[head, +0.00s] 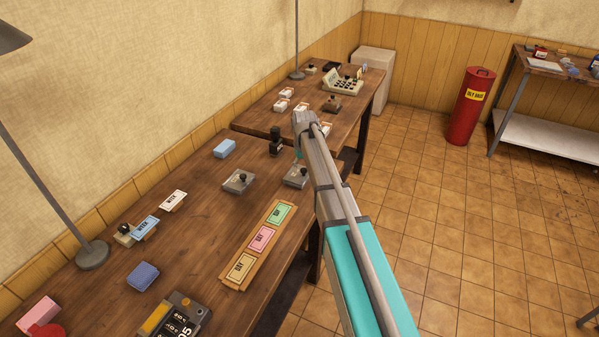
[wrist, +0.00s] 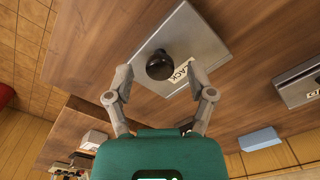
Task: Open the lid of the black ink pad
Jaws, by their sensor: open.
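The black ink pad (wrist: 185,45) is a flat grey metal case with a round black knob (wrist: 160,65) on its lid and a label ending in "LACK". In the head view the ink pad (head: 297,177) lies at the right edge of the near table, partly hidden by my arm. Its lid looks shut. My gripper (wrist: 160,76) is open, its two fingers apart on either side of the knob in the wrist view. I cannot tell whether they are at the knob's height. In the head view my gripper is mostly hidden behind my arm.
A second grey pad (head: 238,182) lies left of it, with a dark stamp (head: 276,142) behind and a blue block (head: 224,148) further left. A wooden tray (head: 236,283) with coloured DAY cards lies in front. A far table (head: 268,111) holds more stamps.

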